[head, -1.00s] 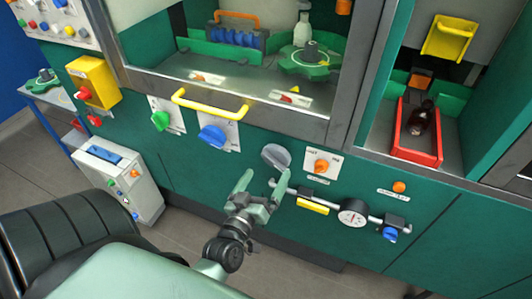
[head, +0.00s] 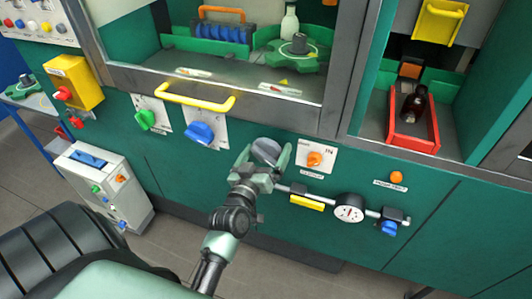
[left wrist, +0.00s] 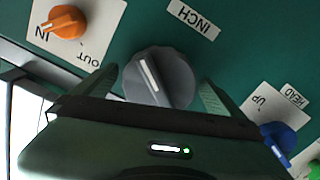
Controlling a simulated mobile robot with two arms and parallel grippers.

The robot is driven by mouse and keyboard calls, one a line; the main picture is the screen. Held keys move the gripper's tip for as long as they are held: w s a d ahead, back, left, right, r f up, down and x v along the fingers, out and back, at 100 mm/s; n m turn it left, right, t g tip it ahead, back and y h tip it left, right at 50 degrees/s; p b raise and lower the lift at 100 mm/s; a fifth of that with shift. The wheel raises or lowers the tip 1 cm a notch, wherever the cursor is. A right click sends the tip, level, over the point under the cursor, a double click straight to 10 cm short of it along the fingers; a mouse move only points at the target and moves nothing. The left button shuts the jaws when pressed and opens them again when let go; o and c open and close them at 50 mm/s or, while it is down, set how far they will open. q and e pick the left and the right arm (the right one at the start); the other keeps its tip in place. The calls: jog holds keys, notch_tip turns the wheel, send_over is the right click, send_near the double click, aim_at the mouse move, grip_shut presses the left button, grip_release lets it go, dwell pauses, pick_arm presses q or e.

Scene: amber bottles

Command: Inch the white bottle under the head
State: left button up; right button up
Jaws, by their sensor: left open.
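The white bottle (head: 289,22) stands upright at the green star wheel (head: 292,58) behind the window frame; its top is near the picture's upper edge. The head itself cannot be made out. The grey knob (head: 266,150) is on the green front panel, beside an INCH label (left wrist: 192,18) in the left wrist view. My left gripper (head: 264,160) is open, its fingers on either side of the knob. In the left wrist view the knob (left wrist: 160,75) lies between the fingers, with a gap seeming to show at each side. My right gripper is not in view.
An orange IN/OUT knob (head: 314,159) is right of the grey one. A blue HEAD knob (head: 199,133) and a green knob (head: 145,119) are left, under a yellow handle (head: 195,97). A gauge (head: 349,209) sits below right. A red tray (head: 392,122) holds a dark bottle (head: 414,101).

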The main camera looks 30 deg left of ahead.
aim_at(263, 158)
pick_arm(q)
jog(key=c, duration=1.4)
jog(key=shift+o, duration=0.2)
jog(key=shift+r+n+p, duration=0.2)
jog(key=shift+n+p, duration=0.1)
jog(key=shift+p, duration=0.25)
jog(key=shift+f, duration=0.2)
jog(key=o, duration=1.4)
jog(key=shift+c, duration=0.2)
jog(key=b+v, duration=0.1)
jog(key=v, duration=0.7)
jog(key=shift+a, duration=0.1)
